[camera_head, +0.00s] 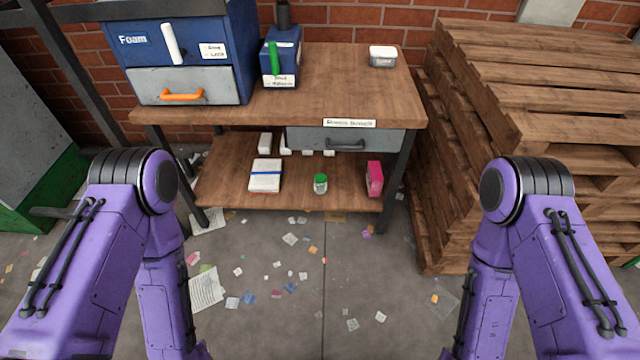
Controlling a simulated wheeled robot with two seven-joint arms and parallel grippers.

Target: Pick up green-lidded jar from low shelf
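The green-lidded jar (320,184) is small and whitish below its green lid. It stands upright near the front edge of the low shelf (230,185), under the wooden table, in the head view. My two purple arms come in from the left and right, and their lower links run down out of the bottom of the picture. Neither gripper shows. No part of my arms touches the jar or the shelf.
A white box with a blue band (265,175) stands left of the jar, and a pink box (374,178) right. Several white items sit behind. A grey drawer (345,139) hangs above. Pallets (530,120) are stacked at right. Scraps litter the floor.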

